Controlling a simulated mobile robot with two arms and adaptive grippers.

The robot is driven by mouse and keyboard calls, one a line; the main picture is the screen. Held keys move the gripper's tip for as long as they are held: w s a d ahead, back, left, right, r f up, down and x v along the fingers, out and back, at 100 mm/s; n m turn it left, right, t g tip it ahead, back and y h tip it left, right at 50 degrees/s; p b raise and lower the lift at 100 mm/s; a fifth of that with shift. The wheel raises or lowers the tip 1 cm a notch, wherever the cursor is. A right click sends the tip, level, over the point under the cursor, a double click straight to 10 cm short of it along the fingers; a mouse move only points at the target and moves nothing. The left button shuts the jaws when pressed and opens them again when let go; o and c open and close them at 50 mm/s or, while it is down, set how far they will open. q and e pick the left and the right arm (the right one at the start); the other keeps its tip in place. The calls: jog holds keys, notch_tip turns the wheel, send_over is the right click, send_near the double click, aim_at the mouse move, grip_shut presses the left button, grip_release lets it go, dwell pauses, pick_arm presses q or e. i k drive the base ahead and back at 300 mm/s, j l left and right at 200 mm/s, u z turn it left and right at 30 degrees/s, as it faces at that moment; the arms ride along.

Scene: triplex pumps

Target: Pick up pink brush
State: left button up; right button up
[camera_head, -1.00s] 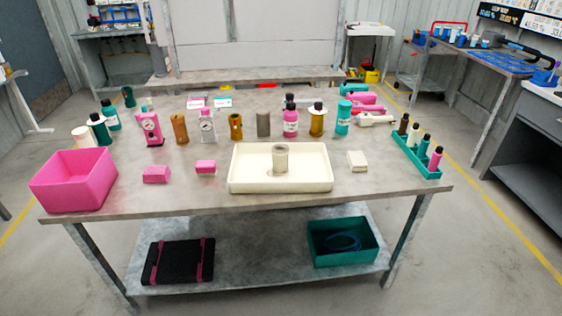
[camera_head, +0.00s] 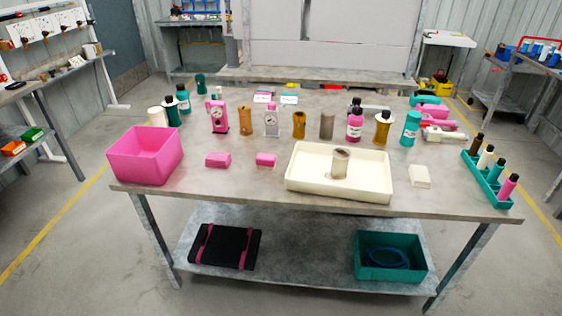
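No item can be told for certain as the pink brush. Two small pink blocks lie on the table between the pink bin and the cream tray: a left block (camera_head: 218,160) and a right block (camera_head: 266,160). They are too small to tell whether either is a brush. Longer pink items (camera_head: 434,111) lie at the table's right back, partly hidden by each other. Neither of my grippers is in view.
The grey table (camera_head: 240,190) holds a pink bin (camera_head: 140,165) at left and a cream tray (camera_head: 365,191) with a cylinder (camera_head: 340,163). A teal rack (camera_head: 478,177) of bottles stands at the right edge. Several bottles and gauges line the middle. Floor in front is clear.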

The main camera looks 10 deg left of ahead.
aim_at(262, 160)
jog(key=i+j+z, duration=0.1)
jog(key=j, duration=0.25)
jog(key=i+j+z, duration=0.15)
jog(key=i+j, duration=0.15)
jog(key=i+j+z, duration=0.1)
jog(key=j, duration=0.4)
